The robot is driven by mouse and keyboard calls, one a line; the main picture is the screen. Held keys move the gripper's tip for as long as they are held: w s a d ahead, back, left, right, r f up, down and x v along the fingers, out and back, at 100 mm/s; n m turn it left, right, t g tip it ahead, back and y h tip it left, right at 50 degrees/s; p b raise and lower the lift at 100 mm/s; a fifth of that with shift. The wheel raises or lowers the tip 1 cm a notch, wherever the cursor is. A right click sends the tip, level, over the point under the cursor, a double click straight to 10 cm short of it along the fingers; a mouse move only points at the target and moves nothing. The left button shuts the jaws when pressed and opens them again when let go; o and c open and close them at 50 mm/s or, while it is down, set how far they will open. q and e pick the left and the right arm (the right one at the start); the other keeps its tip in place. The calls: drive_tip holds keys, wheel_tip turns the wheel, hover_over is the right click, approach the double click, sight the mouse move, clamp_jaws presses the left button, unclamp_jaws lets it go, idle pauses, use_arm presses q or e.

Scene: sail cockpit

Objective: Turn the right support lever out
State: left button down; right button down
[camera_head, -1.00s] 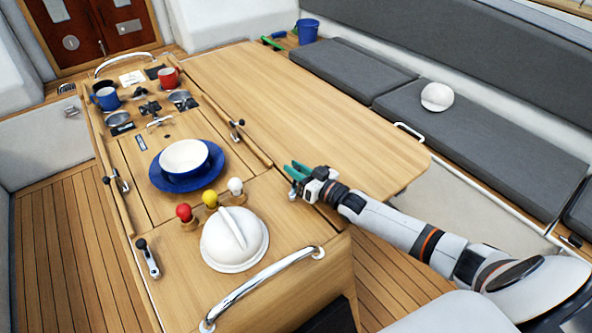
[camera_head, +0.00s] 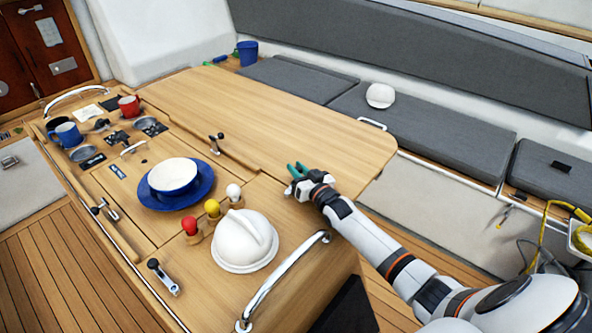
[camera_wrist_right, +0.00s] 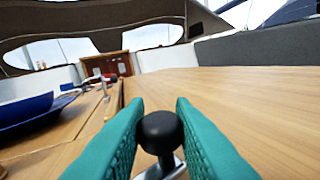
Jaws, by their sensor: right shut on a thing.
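My right gripper (camera_head: 298,171) is over the right side of the table box, where the raised leaf meets it. In the right wrist view its two teal fingers stand on either side of a black round knob (camera_wrist_right: 160,131), shut on it. The knob belongs to the right support lever; a bit of its chrome arm (camera_wrist_right: 165,167) shows below. In the head view my gripper mostly hides this lever. My left gripper is not in view.
A white dome (camera_head: 245,240), red, yellow and white knobs (camera_head: 213,209) and a blue plate (camera_head: 150,192) with a bowl lie left of my gripper. A chrome rail (camera_head: 285,280) runs nearer. Another lever (camera_head: 215,143) sits further back. The table leaf (camera_head: 270,115) is bare.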

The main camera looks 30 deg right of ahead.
drive_tip(key=c, duration=1.3)
unclamp_jaws()
drive_tip(key=shift+o, duration=0.2)
drive_tip(key=s+b, duration=0.1)
drive_tip(key=s, duration=0.5)
drive_tip(key=shift+s+f, duration=0.1)
drive_tip(key=shift+s, duration=0.7)
